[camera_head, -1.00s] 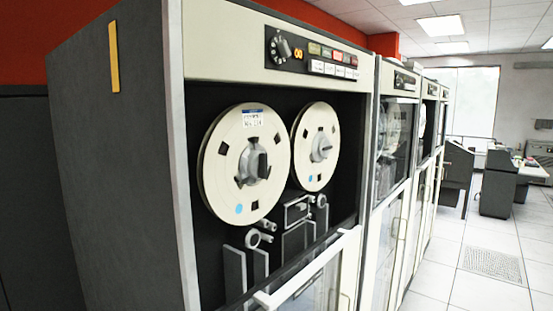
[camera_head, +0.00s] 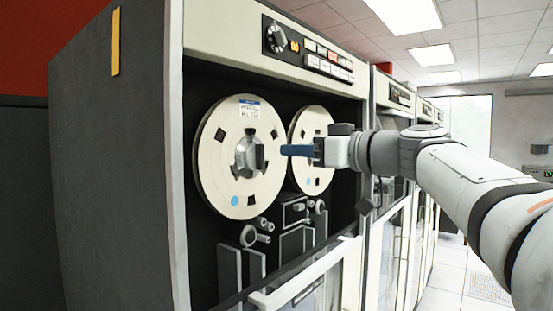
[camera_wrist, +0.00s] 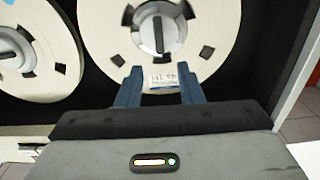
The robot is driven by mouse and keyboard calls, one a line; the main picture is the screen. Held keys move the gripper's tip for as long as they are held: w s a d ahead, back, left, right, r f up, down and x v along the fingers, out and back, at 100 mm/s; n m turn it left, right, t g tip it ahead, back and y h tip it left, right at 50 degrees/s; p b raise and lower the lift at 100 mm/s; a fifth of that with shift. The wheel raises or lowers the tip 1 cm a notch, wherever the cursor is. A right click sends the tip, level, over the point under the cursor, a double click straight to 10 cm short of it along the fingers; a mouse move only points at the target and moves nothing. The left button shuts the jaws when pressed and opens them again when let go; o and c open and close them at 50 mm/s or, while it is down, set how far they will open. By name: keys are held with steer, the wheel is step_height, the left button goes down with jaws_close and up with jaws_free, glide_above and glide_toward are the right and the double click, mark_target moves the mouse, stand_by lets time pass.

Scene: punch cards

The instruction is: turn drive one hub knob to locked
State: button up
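The nearest tape drive cabinet (camera_head: 215,45) holds two cream reels. The left reel (camera_head: 213,170) has a white-and-blue label and a silver hub knob (camera_head: 250,153) with a dark grip bar. In the wrist view this labelled reel (camera_wrist: 95,25) is at top centre, and its knob (camera_wrist: 157,35) has the bar standing about upright in the picture. My gripper (camera_head: 284,150) points left towards that hub in the head view, apart from the knob. The wrist view shows its two blue fingers (camera_wrist: 160,68) spread and empty. No lock marking is readable.
The right reel (camera_head: 310,130) is partly hidden behind my gripper. A control panel (camera_head: 308,52) with a dial and buttons is above the reels. A pale rail (camera_head: 305,275) slants below. More cabinets (camera_head: 402,95) stand at right behind my arm.

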mark_target(263, 147)
steer(key=p+x, duration=0.2)
steer(key=x, duration=0.5)
steer(key=shift+w+a+r, duration=0.1)
steer(key=shift+w+a, duration=0.1)
steer(key=shift+a, duration=0.15)
steer(key=shift+c, duration=0.2)
jaws_close()
